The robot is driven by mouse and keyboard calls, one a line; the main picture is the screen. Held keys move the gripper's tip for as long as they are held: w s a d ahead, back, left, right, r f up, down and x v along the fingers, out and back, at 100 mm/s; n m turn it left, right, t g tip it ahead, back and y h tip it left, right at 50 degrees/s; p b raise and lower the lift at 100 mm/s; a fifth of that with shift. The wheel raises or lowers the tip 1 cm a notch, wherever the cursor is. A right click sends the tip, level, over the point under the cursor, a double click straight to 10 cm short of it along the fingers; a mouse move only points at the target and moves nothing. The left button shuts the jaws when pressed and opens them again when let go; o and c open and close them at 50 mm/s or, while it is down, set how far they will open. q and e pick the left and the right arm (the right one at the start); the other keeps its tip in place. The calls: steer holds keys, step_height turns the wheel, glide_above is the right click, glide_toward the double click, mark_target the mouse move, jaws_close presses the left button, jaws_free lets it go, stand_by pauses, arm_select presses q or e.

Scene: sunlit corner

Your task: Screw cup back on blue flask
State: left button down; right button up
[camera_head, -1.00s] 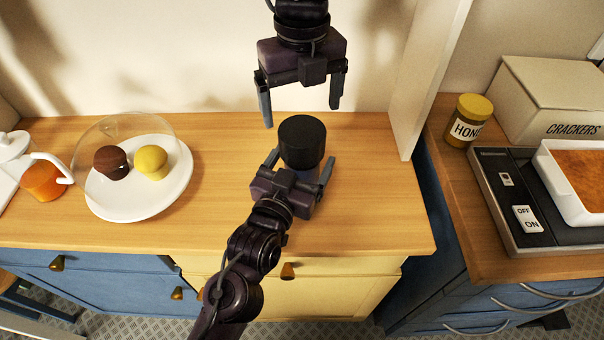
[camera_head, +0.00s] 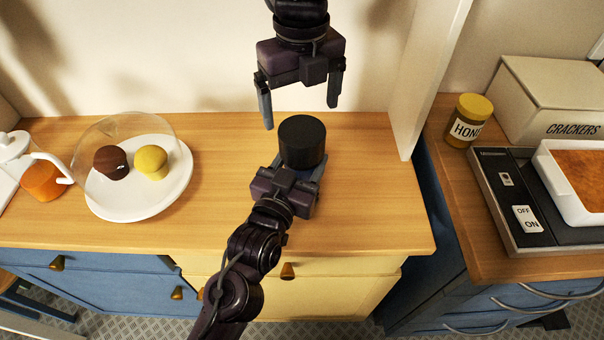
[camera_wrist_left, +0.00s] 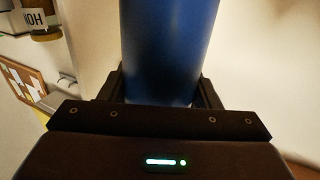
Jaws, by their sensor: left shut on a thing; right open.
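The blue flask (camera_wrist_left: 165,50) stands upright on the wooden counter; in the head view it is mostly hidden below the black cup. The black cup (camera_head: 302,141) sits on top of the flask, and I cannot tell how tightly it is screwed on. My left gripper (camera_head: 304,168) reaches in from the front, shut on the flask's body below the cup. In the left wrist view the flask stands between its two fingers. My right gripper (camera_head: 300,116) hangs down above and behind the cup, open and empty, with its fingers spread apart.
A pale upright panel (camera_head: 425,80) bounds the counter at right. Beyond it are honey (camera_head: 468,122), a crackers box (camera_head: 545,95) and a dish.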

mark_target(302, 130)
steer(key=n, duration=0.5)
steer(key=shift+a, duration=0.2)
steer(key=n, duration=1.1)
steer(key=shift+n, duration=0.3)
steer(key=n, duration=0.5)
steer(key=shift+d, duration=0.25)
steer(key=shift+f, duration=4)
